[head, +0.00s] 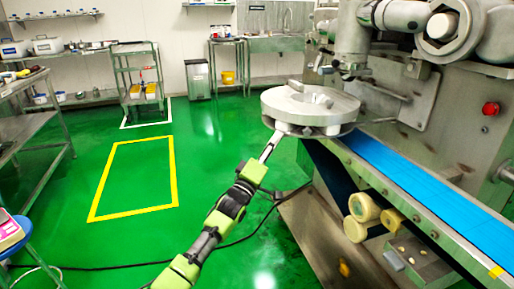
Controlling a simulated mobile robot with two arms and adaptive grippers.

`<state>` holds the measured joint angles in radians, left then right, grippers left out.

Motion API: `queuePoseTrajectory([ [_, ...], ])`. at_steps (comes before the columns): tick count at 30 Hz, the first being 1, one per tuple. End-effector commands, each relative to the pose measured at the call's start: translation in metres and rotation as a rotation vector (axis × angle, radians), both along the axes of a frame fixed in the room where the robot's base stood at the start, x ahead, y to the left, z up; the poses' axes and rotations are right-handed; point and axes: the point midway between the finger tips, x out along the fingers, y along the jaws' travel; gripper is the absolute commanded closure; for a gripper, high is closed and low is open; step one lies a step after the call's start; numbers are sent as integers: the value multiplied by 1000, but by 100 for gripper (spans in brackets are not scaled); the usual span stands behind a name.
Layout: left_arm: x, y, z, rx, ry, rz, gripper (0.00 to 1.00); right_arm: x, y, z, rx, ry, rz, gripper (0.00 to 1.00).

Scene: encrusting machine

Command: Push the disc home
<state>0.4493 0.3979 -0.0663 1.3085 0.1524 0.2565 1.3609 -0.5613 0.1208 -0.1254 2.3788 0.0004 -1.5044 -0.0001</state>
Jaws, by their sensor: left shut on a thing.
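The disc (312,106) is a thick round grey metal plate with a raised centre and cut-outs. It sits at the machine, under its head and by the end of the blue belt. A flat metal bar (270,147) runs from the disc's near left edge down to my left gripper (253,171). My left gripper is shut on this bar, below and to the left of the disc. Whether the bar is joined to the disc I cannot tell. The disc's far side and its seat are partly hidden. My right gripper is not in view.
The encrusting machine (455,125) fills the right side, with a blue belt (425,188) and a red button (490,108). Steel tables and a shelf cart (138,80) stand at the left and back. The green floor (210,125) between is open; a black cable crosses it.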

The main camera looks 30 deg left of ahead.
Motion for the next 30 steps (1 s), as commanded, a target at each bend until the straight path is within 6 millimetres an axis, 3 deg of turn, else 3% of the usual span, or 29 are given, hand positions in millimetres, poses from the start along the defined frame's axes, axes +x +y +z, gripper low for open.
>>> queuePoseTrajectory([
  [12, 8, -7, -1, 5, 3, 1, 100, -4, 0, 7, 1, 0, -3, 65],
  [13, 8, -7, -1, 5, 3, 1, 77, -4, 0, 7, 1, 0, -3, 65],
  [15, 8, -7, -1, 4, 3, 1, 66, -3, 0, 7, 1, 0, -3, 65],
  [25, 7, -7, -1, 3, 3, 0, 66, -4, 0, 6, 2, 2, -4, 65],
  [30, -5, -7, -8, 2, 4, 0, 66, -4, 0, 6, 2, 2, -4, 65],
])
